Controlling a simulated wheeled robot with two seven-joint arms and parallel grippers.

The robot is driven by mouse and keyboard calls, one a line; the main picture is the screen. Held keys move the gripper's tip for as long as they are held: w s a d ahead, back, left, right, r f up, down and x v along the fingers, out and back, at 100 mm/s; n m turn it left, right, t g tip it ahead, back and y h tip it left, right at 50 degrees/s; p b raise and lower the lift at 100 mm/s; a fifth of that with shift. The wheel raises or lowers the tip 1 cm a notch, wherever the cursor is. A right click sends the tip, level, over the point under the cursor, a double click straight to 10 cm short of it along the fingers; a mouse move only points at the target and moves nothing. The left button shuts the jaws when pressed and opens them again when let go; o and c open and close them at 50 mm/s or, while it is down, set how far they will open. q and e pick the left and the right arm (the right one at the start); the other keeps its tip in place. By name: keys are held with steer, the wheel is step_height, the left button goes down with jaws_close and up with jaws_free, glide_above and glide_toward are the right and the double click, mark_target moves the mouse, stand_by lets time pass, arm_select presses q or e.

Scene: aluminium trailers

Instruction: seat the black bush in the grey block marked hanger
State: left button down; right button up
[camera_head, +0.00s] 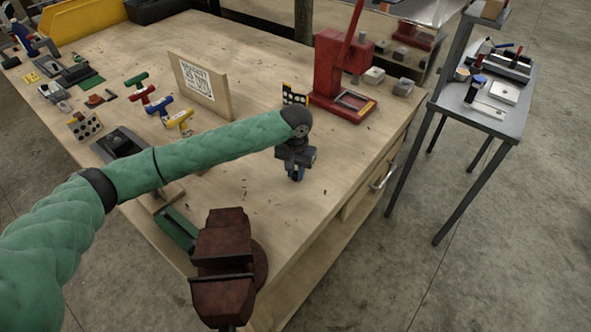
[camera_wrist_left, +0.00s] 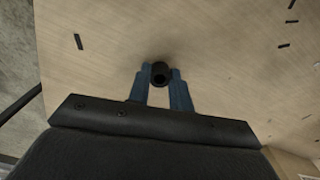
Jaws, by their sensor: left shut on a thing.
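My left gripper (camera_head: 296,175) is above the right part of the wooden bench, with its blue fingers pointing down. In the left wrist view the black bush (camera_wrist_left: 160,73) is a short dark ring between the fingertips (camera_wrist_left: 159,77), and the gripper is shut on it. Bare bench top shows around the bush. In the head view I cannot make out the bush. Two small grey blocks, one (camera_head: 374,75) beside the red press and one (camera_head: 403,87) nearer the bench edge, lie beyond the gripper. Their markings are too small to read, so I cannot tell which is the hanger.
A red press (camera_head: 341,75) stands behind the gripper, with a small black and yellow plate (camera_head: 294,95) to its left. A dark red vise (camera_head: 223,262) is at the near edge. A sign board (camera_head: 200,85) and T-handled tools (camera_head: 160,104) are left. Bench right of the gripper is mostly clear.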

arm_select(q)
steer(key=c, duration=1.3)
jaws_free()
steer(key=shift+f, duration=0.1)
steer(key=shift+o, duration=0.2)
